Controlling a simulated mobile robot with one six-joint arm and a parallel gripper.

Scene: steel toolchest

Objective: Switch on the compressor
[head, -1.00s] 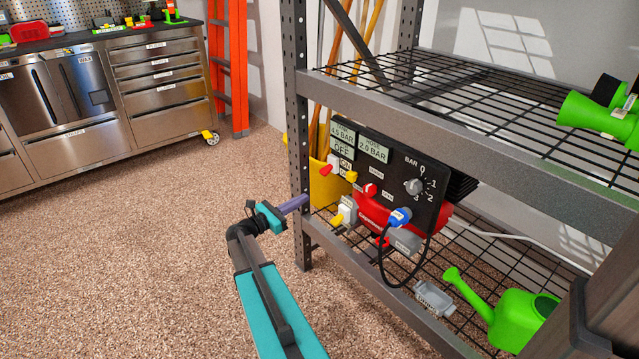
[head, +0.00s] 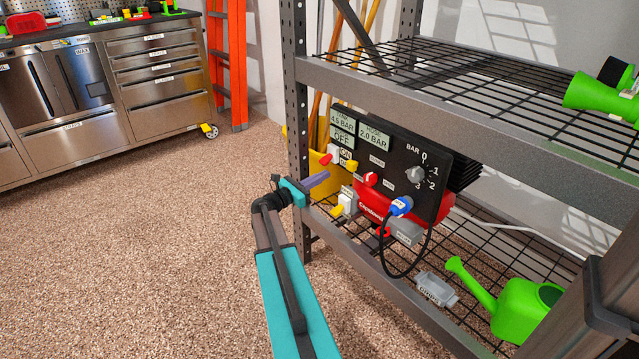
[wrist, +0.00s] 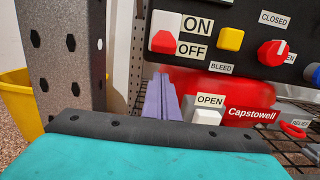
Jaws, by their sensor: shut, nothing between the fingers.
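The compressor has a black control panel (head: 400,160) above a red tank (head: 372,203), on the lower wire shelf. Its display (head: 342,139) reads OFF. The red-and-white power switch (head: 328,157) sits at the panel's left; in the wrist view the switch (wrist: 166,32) stands beside ON and OFF labels, its red part lowest, beside OFF. My gripper (head: 325,175) is shut and empty, its purple fingers pointing at the panel's lower left. In the wrist view the fingers (wrist: 161,97) are below the switch and appear apart from it.
A yellow bleed button (wrist: 230,39) and a red knob (wrist: 272,53) are right of the switch. A perforated shelf post (head: 296,100) stands close to my gripper's left. A blue hose plug (head: 401,206) and a green watering can (head: 520,308) are farther right. The floor at left is clear.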

